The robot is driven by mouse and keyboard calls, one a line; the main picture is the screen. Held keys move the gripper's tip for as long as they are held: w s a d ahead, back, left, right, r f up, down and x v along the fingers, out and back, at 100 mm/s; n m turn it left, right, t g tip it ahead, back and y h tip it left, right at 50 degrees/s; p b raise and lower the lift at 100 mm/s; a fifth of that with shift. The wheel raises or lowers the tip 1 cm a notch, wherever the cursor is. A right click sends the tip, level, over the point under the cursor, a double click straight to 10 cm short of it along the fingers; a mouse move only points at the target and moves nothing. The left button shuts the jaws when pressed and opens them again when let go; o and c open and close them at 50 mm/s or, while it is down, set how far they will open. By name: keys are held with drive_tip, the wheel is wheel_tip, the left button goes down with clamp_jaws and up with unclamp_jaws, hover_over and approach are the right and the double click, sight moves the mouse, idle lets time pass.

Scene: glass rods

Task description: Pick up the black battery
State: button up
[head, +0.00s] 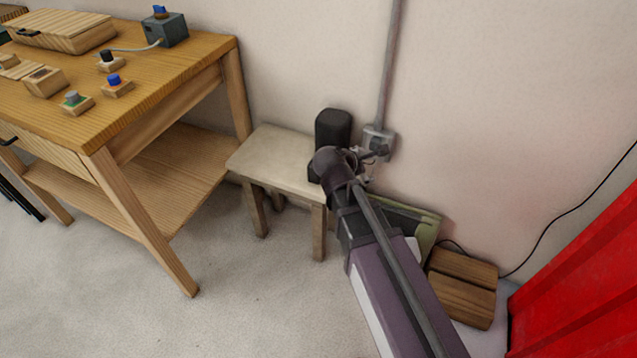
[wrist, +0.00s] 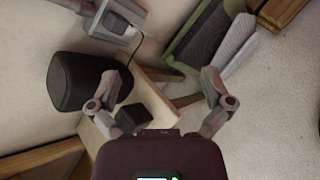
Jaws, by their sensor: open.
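A small black box, which looks like the black battery (wrist: 132,117), sits on the pale stool (head: 275,160) in the wrist view. It shows between my fingers, nearer the left one, partly hidden by the gripper's body. A dark patch at the stool's right edge in the head view may be it, but my arm covers that area. My gripper (wrist: 160,84) is open and empty, above the stool's right end; it also shows in the head view (head: 372,160). I cannot tell its height above the box.
A tall black rounded speaker-like object (head: 333,128) stands at the stool's back, close to my left finger in the wrist view (wrist: 84,82). A wall socket box (head: 379,140) with conduit is behind. A green-framed panel (head: 415,222) and wooden block (head: 462,285) are right. A workbench (head: 190,60) stands left.

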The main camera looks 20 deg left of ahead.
drive_tip(key=s+a+f+n+t+y+b, duration=0.1)
drive_tip(key=a+f+n+b, duration=0.3)
drive_tip(key=a, duration=0.4)
drive_tip(key=s+a+f+n+t+y+b, duration=0.2)
drive_tip(key=s+a+f+n+t+b, duration=0.1)
drive_tip(key=a+n+b, duration=0.4)
drive_tip(key=a+t+b, duration=0.1)
drive_tip(key=a, duration=0.1)
drive_tip(key=shift+a+f+n, duration=0.3)
drive_tip(key=shift+f, duration=0.05)
drive_tip(key=shift+b+x, duration=1.3)
drive_tip(key=shift+x, duration=2.9)
drive_tip(key=shift+a+f, duration=0.1)
drive_tip(key=shift+b+x, duration=0.85)
drive_tip(key=shift+x, duration=1.8)
drive_tip(key=shift+s, duration=0.1)
